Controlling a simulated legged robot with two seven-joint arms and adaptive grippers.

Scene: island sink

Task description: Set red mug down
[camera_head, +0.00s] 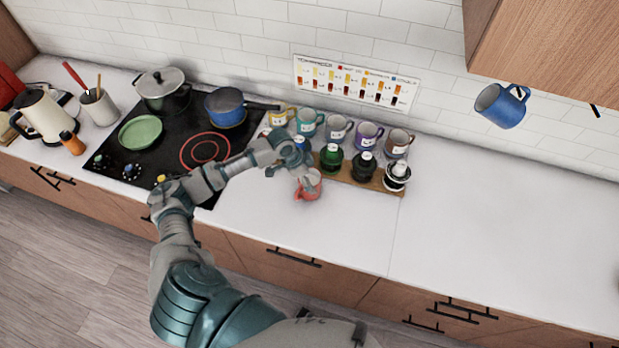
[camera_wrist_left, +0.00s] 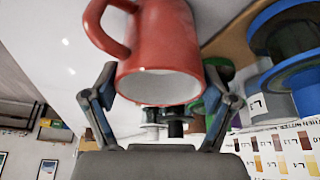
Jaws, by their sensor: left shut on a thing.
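The red mug (camera_head: 308,191) is over the white counter in the head view, just in front of the wooden rack. My left gripper (camera_head: 303,172) is shut on it. In the left wrist view the red mug (camera_wrist_left: 165,50) sits between the two fingers, its rim facing the camera and its handle to the left. The mug appears at or very near the counter surface; I cannot tell whether it touches. My right gripper is not in view.
A black cooktop (camera_head: 155,165) with pots lies to the left. A blue mug (camera_head: 501,105) hangs below the cabinet at right. The counter (camera_head: 480,230) to the right is clear.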

